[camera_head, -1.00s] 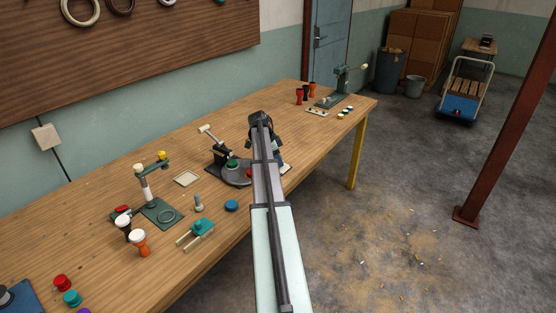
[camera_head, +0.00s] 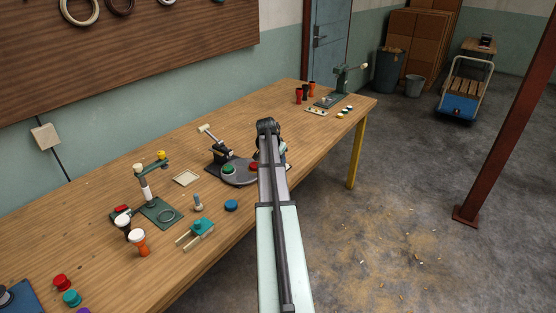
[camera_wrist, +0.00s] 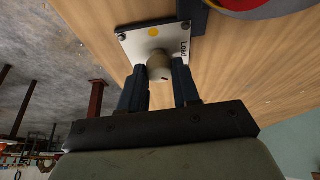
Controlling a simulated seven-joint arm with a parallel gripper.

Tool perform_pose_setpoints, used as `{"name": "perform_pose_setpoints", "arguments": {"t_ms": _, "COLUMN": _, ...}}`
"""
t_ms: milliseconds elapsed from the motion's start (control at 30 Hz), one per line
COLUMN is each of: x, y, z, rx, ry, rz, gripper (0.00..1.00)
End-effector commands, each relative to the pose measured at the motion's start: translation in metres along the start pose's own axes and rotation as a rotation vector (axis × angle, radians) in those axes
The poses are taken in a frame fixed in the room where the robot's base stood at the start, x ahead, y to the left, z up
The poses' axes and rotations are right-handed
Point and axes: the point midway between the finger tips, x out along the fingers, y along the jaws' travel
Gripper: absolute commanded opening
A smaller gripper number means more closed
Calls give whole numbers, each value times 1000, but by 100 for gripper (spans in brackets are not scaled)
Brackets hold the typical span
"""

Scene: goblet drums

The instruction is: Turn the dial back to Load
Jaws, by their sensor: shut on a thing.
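In the wrist view the dial is a beige round knob (camera_wrist: 157,64) on a white plate (camera_wrist: 135,50). In the head view my own arm hides the dial and the fingers.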

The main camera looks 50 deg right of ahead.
Motion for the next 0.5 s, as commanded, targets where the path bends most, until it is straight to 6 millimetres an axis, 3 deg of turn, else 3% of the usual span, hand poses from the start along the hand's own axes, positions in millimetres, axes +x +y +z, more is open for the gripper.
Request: {"name": "perform_pose_setpoints", "arguments": {"t_ms": 500, "x": 0, "y": 4, "z": -2, "rx": -435, "ry": 1, "rz": -182, "gripper": 1}}
